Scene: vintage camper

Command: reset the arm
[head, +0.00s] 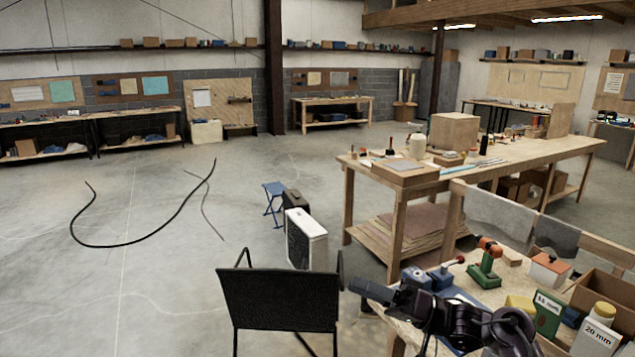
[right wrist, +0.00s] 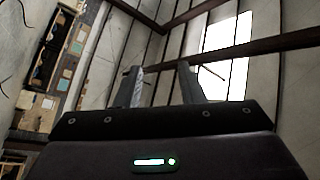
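My right gripper (head: 370,290) shows at the lower right of the head view, at the end of my dark arm, pointing left over the corner of the near workbench (head: 460,275). In the right wrist view its two grey fingers (right wrist: 160,84) stand apart with nothing between them. Behind them are the roof beams and a bright skylight, so the gripper is tilted upward. My left arm and left gripper are not in view.
A green and orange drill (head: 487,262), a cardboard box (head: 607,297) and a green label block (head: 548,312) stand on the near bench close to my arm. A black chair (head: 279,298) stands left of the gripper. The floor farther left is mostly clear.

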